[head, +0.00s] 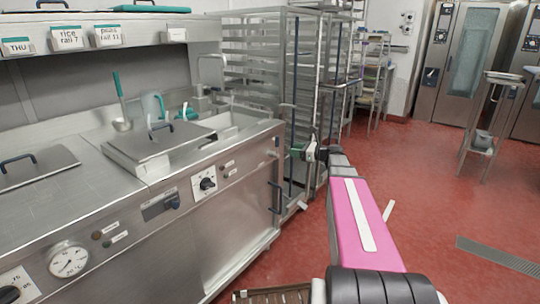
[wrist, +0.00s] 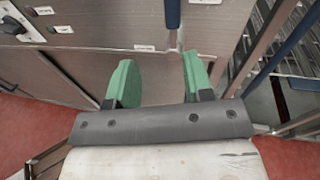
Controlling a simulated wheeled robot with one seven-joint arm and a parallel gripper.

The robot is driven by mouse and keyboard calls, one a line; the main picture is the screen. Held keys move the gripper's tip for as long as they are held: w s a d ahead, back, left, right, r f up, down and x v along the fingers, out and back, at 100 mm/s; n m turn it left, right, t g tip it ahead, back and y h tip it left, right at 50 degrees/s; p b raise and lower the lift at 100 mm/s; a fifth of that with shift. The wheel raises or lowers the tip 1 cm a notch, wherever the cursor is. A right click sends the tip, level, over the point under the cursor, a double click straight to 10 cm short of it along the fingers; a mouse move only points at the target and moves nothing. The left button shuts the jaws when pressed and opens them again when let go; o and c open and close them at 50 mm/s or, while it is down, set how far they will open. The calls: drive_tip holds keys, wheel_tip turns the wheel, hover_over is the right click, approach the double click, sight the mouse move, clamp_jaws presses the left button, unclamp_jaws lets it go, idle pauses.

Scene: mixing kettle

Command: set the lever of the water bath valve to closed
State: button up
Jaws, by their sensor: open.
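The lever lies beyond the fingertips, nearer the right finger; I see no contact.
The steel counter (head: 225,205) with knobs and a dial runs along the left. A wire rack (head: 258,62) stands close behind my gripper; its posts also show at right in the wrist view. Red floor (head: 430,185) is clear to the right, up to a small steel stand (head: 480,142).

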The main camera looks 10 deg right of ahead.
sight(277, 144)
drive_tip(key=shift+m+t, duration=0.4)
drive_tip(key=shift+m, duration=0.2)
drive_tip(key=shift+w+a+r, duration=0.3)
drive_tip(key=shift+w+a, duration=0.8)
drive_tip(key=shift+a, duration=0.1)
drive_tip(key=shift+w+a+r, duration=0.3)
drive_tip(key=shift+w+a, duration=0.85)
drive_tip(key=shift+a, duration=0.1)
drive_tip(key=shift+w+a+r, duration=0.3)
drive_tip(key=shift+w+a, duration=0.8)
drive_tip(key=shift+a, duration=0.1)
drive_tip(key=shift+w+a, duration=0.1)
clamp_jaws()
